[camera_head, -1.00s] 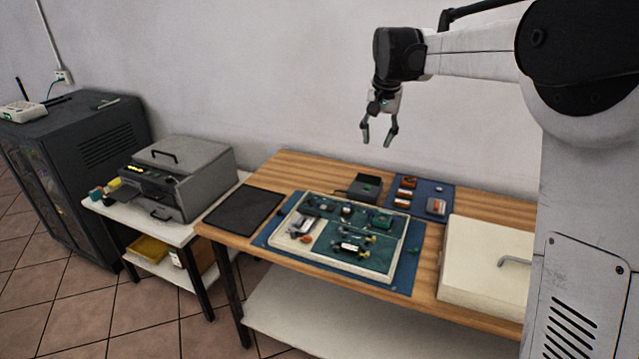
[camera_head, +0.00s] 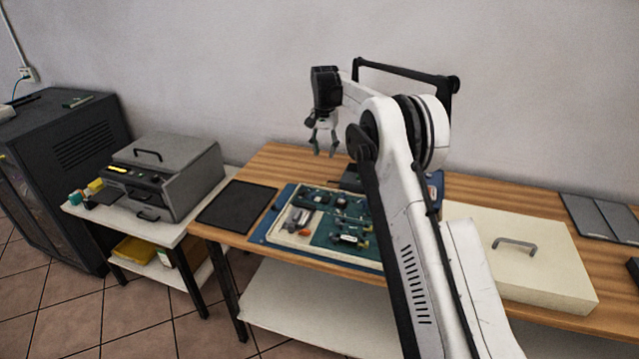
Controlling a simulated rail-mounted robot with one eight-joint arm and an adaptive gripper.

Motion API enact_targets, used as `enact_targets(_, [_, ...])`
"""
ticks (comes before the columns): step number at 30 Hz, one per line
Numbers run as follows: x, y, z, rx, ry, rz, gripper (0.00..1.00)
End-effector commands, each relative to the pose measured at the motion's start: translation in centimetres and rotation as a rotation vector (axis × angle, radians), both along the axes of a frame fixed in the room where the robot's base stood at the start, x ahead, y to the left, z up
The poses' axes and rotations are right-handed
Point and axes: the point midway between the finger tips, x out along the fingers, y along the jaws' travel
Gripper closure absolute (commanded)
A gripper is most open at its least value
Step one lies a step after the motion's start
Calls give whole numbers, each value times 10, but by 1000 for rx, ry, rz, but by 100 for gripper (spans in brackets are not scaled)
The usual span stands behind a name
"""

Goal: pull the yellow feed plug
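I cannot tell for sure which thing is the yellow feed plug. A small yellow block (camera_head: 95,186) sits at the left side of the grey lidded machine (camera_head: 170,180), beside a small teal piece (camera_head: 76,198). Tiny yellow parts (camera_head: 364,243) also show on the green circuit board (camera_head: 322,236) in the pale tray (camera_head: 285,240) on the wooden table. My gripper (camera_head: 325,153) is open and empty, pointing down in the air above the back of the tray. It is far to the right of the grey machine. My arm hides the tray's right part.
The machine stands on a white side table (camera_head: 95,215) with a yellow bin (camera_head: 135,249) below. A dark cabinet (camera_head: 60,170) is at far left. A black mat (camera_head: 237,206) lies left of the tray, and a cream lidded box (camera_head: 540,265) right of it. The wall is behind.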

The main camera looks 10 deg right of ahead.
Motion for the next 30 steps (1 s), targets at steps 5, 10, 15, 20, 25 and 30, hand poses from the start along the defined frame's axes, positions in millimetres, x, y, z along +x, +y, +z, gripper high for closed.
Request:
enact_targets(5, [0,0,-18,0,0,0,68])
enact_targets(10, [0,0,-48,0,0,0,68])
enact_targets(15, [0,0,-80,0,0,0,68])
enact_targets(20, [0,0,-107,0,0,0,68])
enact_targets(25, [0,0,-127,0,0,0,68])
enact_targets(30, [0,0,-135,0,0,0,68])
